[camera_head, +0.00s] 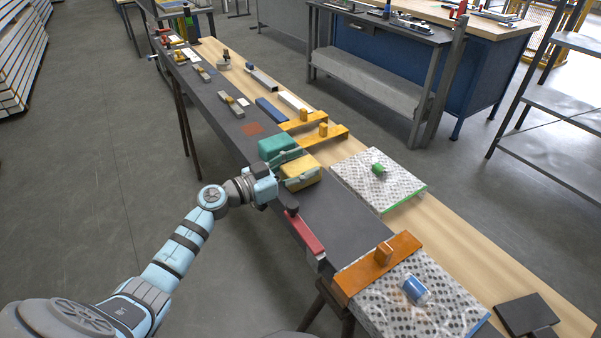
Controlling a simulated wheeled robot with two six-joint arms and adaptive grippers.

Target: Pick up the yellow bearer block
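The yellow bearer block (305,163) sits near the middle of the long bench, right beside a teal block (277,146). My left gripper (300,172) comes in from the left and is at the yellow block, with its light blue fingers across the block's near and left sides. The fingers hide part of the block. I cannot tell whether they are closed on it or only around it. The block looks to be at bench height. My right gripper is not in view.
A red bar (304,232) lies along the bench's near edge. Two yellow-orange pieces with knobs (323,130) stand behind the block. A perforated plate (378,180) with a green cylinder is to the right. An orange handled piece (377,266) lies closer. Dark bench surface (345,222) between is clear.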

